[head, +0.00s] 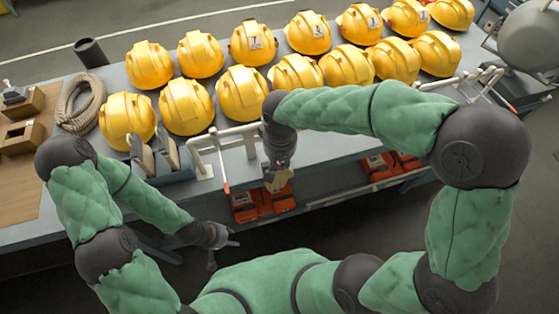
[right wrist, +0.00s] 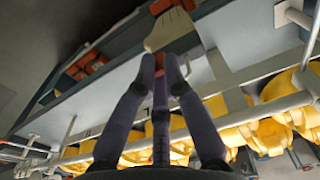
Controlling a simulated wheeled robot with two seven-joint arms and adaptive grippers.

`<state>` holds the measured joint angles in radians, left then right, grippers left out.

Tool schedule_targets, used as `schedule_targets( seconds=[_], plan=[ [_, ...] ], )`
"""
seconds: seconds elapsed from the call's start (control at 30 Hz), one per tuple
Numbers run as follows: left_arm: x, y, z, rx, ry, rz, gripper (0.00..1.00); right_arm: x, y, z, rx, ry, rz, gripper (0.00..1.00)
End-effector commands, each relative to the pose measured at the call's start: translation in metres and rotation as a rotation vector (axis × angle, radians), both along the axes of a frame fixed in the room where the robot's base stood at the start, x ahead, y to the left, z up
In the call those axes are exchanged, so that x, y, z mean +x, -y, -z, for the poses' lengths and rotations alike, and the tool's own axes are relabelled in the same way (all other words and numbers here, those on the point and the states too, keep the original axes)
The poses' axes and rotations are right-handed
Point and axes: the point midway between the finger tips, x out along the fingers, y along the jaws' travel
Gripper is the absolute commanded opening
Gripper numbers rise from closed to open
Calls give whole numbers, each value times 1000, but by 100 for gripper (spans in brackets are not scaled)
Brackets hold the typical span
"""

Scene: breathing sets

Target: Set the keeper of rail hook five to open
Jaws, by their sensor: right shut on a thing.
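A white rail (head: 232,131) runs along the front edge of the table, with thin hooks hanging from it; one red-tipped hook (head: 226,186) hangs left of my right gripper. My right gripper (head: 272,180) points down in front of the rail. In the right wrist view its fingertips (right wrist: 163,62) are closed together on a small red piece (right wrist: 160,63), mostly hidden between them. A pale beige flat piece (right wrist: 172,28) lies just beyond the tips. I cannot read which hook is number five. My left gripper (head: 232,240) is low at left, away from the rail; its jaws are too small to judge.
Yellow helmets (head: 242,93) stand in two rows on the grey table (head: 320,143). Red-orange packs (head: 262,204) sit on a lower shelf below the rail. A coiled hose (head: 82,103) and wooden holders (head: 22,130) are at left. The floor in front is clear.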

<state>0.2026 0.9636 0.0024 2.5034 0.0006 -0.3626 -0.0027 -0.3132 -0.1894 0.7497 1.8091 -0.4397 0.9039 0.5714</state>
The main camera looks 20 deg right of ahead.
Motion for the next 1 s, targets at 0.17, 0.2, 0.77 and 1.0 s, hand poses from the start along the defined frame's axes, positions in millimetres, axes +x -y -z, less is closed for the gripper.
schedule_targets(
  seconds=[0.17,0.2,0.77,1.0],
  plan=[
    [0,0,21,0,0,0,40,-3,0,4,3,70,-1,0],
    [0,0,26,0,0,0,40,-4,0,4,5,91,-1,0],
    [0,0,113,0,0,0,40,-18,0,12,16,402,-3,0],
    [0,0,153,0,0,0,40,-23,0,16,21,524,-2,0]
  ],
)
